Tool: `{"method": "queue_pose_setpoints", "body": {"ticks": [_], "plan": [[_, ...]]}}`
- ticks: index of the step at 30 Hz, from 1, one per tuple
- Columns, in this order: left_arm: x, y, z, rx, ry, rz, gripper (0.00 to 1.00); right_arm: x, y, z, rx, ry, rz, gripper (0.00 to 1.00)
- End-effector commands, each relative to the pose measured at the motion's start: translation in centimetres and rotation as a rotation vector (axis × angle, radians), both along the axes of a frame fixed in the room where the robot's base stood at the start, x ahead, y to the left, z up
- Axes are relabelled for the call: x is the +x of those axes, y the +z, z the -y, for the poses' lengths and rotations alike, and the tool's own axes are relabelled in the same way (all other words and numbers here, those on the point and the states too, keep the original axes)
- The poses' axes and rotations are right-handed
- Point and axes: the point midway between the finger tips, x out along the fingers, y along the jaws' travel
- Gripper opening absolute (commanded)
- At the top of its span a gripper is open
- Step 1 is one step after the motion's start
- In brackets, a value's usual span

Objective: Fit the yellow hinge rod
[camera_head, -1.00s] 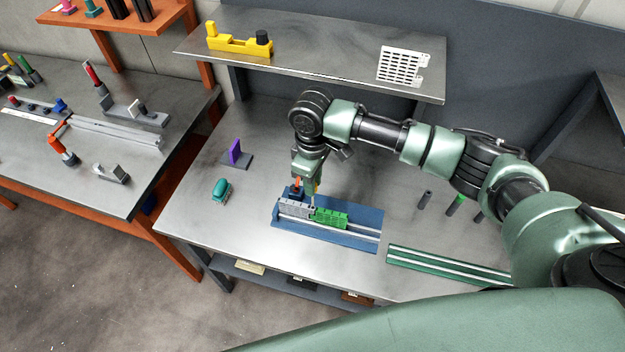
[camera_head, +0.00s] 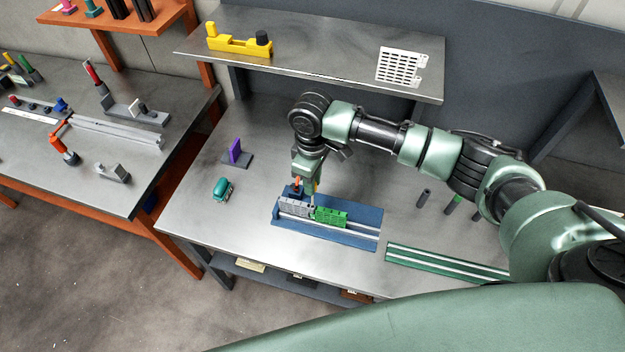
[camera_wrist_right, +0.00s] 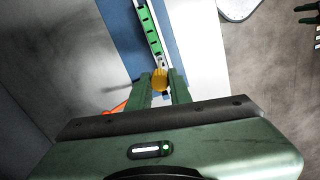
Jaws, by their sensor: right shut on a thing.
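My right gripper (camera_head: 309,188) is over the blue base plate (camera_head: 352,238), just behind the grey block (camera_head: 295,207) and the green block (camera_head: 331,217) that sit end to end on its rails. In the right wrist view my right gripper (camera_wrist_right: 161,88) is shut on the yellow rod (camera_wrist_right: 160,78), seen nearly end-on between the fingertips. The green block (camera_wrist_right: 148,28) runs away from it there. Whether the rod touches the blocks or enters them I cannot tell. My left gripper is not in view.
An orange-tipped part (camera_head: 296,187) stands beside the gripper at the plate's back left. A purple upright (camera_head: 235,151) and a teal object (camera_head: 222,189) lie to the left. A green rail plate (camera_head: 447,263) and several dark pegs (camera_head: 424,196) are to the right. A shelf (camera_head: 330,55) hangs behind.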

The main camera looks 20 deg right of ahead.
Motion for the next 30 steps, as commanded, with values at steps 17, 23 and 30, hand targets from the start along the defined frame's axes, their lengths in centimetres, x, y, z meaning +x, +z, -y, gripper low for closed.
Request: {"method": "queue_pose_setpoints", "body": {"ticks": [17,23,30], "plan": [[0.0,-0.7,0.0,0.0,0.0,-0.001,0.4,0.0,-1.5,0.0,0.001,0.0,0.001,0.0],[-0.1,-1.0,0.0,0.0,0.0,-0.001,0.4,0.0,-2.1,0.0,0.001,0.001,0.001,0.0],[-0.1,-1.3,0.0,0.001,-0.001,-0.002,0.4,0.0,-2.8,0.0,0.0,0.001,0.0,0.0]]}}
